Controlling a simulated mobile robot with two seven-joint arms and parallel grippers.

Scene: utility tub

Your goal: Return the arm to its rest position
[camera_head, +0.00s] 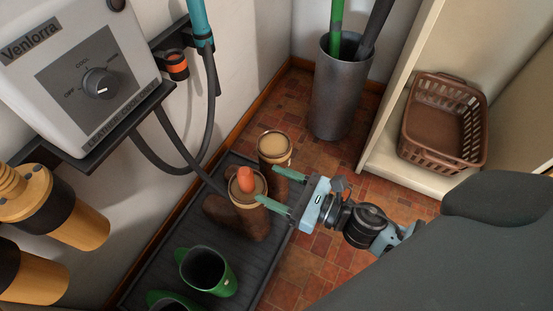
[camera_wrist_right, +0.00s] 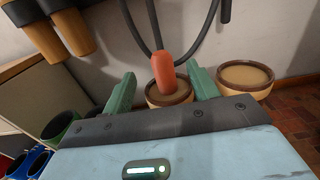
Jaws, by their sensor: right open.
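My right gripper (camera_head: 266,184) is open, with its two green fingers apart above the dark boot tray (camera_head: 262,258). In the right wrist view the fingers (camera_wrist_right: 162,88) spread wide, with nothing held between them. An orange rounded piece (camera_head: 246,180) stands upright in the top of a brown boot (camera_head: 228,218), just beyond the fingertips. It also shows in the wrist view (camera_wrist_right: 163,70), between and beyond the fingers, apart from them. A second brown boot with a tan top (camera_head: 274,147) is behind it. My left gripper is in neither view.
A grey wall unit (camera_head: 75,75) with a dial and hanging dark hoses is at left, above yellow-orange cylinders (camera_head: 85,225). Green boots (camera_head: 207,272) stand on the tray. A metal bin (camera_head: 340,95) and a brown basket (camera_head: 445,120) on a shelf are behind. Tiled floor is clear near the bin.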

